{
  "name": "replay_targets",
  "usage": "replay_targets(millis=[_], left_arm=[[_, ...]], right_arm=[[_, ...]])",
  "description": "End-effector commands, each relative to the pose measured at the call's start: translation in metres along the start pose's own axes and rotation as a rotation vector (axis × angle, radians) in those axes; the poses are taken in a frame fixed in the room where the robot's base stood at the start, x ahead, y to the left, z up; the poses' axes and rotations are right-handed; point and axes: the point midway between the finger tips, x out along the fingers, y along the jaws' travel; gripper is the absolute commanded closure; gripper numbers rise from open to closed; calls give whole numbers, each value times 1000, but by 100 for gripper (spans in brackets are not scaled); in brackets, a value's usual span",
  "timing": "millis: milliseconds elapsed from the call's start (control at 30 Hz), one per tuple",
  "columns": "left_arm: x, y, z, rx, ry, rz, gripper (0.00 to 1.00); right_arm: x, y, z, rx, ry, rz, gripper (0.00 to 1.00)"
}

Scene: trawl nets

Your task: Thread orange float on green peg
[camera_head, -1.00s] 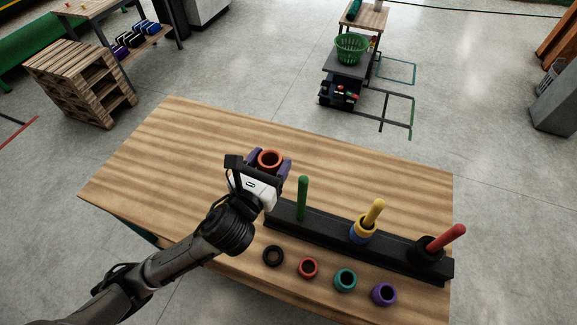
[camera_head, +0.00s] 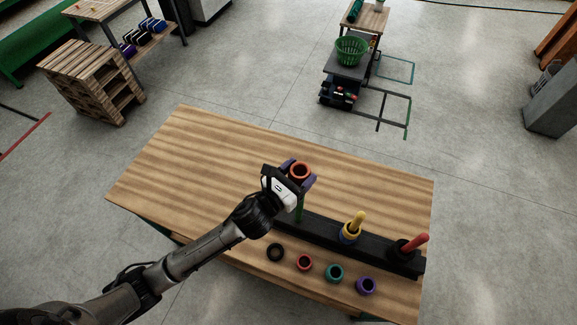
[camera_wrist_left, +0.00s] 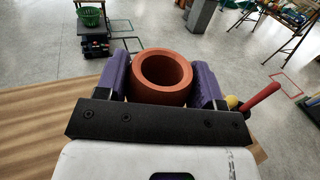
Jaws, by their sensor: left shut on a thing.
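The orange float (camera_head: 300,171) is a short ring with its hole facing up. My left gripper (camera_head: 300,174) is shut on it, a purple finger on each side. The float also shows in the left wrist view (camera_wrist_left: 162,78), level between the fingers (camera_wrist_left: 161,84). The green peg (camera_head: 300,210) stands upright at the left end of a black base (camera_head: 322,236). In the head view the float and gripper overlap the peg's upper part and hide its tip. I cannot tell the exact gap between float and peg. My right gripper is not in view.
A yellow peg (camera_head: 358,219) carries yellow and blue rings, and a red peg (camera_head: 416,243) has a black ring at its base. Black (camera_head: 275,252), red (camera_head: 305,263), teal (camera_head: 335,273) and purple (camera_head: 366,286) rings lie in front. The table's left side (camera_head: 185,170) is clear.

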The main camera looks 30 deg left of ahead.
Motion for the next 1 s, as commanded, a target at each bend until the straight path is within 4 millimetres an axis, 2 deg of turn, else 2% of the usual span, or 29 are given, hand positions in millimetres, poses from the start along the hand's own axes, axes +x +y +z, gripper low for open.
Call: replay_targets(millis=[100, 367, 1000], left_arm=[[0, -6, 7, 4, -2, -42, 61], [0, -10, 6, 1, -1, -62, 61], [-1, -10, -28, 1, -1, -60, 61]], right_arm=[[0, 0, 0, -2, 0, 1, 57], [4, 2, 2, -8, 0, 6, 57], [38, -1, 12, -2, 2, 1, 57]])
